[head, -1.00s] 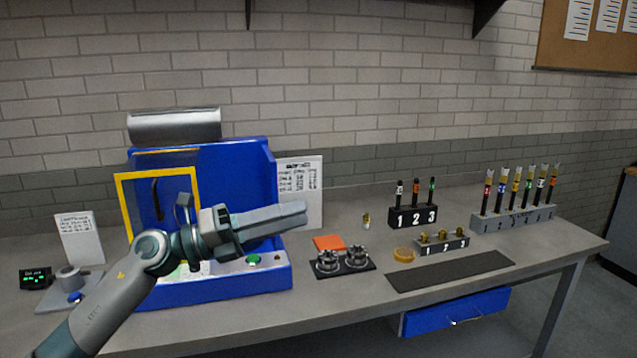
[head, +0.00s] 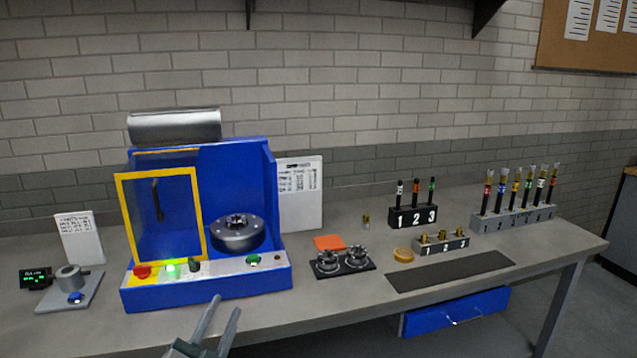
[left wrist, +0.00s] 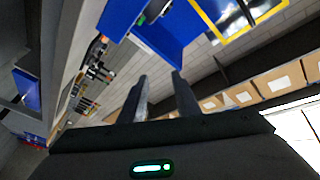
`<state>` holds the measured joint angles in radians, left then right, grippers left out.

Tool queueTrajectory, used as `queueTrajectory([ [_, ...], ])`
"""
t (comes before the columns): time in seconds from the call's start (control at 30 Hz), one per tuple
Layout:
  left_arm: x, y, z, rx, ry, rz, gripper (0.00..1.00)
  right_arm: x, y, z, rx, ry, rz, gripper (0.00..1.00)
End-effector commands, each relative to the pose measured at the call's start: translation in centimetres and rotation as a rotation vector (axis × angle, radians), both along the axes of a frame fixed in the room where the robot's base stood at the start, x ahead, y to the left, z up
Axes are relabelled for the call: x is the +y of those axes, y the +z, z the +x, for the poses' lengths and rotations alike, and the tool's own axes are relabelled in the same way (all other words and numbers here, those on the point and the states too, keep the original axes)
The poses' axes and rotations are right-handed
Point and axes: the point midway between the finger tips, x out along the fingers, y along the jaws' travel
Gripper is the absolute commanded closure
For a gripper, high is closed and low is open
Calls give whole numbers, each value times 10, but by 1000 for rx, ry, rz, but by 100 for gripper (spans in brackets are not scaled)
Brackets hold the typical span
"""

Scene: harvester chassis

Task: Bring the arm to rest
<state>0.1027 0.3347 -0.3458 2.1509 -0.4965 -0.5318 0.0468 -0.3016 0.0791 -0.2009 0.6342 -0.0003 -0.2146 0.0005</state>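My left gripper (head: 216,322) is low at the bottom of the head view, in front of the table's front edge and below the blue machine. Its two fingers are apart with nothing between them. In the left wrist view my left gripper (left wrist: 160,85) also shows two spread, empty fingers. My right gripper is in neither view.
The blue machine (head: 205,294) has a yellow-framed door (head: 160,215), a round metal rotor (head: 237,233) and a lit green button. A black plate (head: 342,268), numbered racks (head: 412,217) and a dark mat (head: 450,271) stand to the right on the grey table (head: 340,305).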

Motion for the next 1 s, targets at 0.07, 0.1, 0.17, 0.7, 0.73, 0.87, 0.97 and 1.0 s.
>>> queueTrajectory([
  [0.07,11,-38,-18,122,47,-60,71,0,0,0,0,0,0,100],
  [0.1,16,-55,-26,179,70,-87,71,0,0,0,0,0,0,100],
  [0.17,23,-81,-41,267,103,-125,71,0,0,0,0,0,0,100],
  [0.7,44,-259,-238,1016,321,-357,71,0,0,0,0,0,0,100],
  [0.73,43,-265,-250,1051,328,-364,71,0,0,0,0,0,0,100],
  [0.87,41,-282,-293,1178,355,-388,71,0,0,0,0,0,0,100],
  [0.97,39,-290,-320,1256,369,-402,71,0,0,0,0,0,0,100],
  [1.0,38,-293,-330,1282,373,-406,71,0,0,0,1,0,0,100],
])
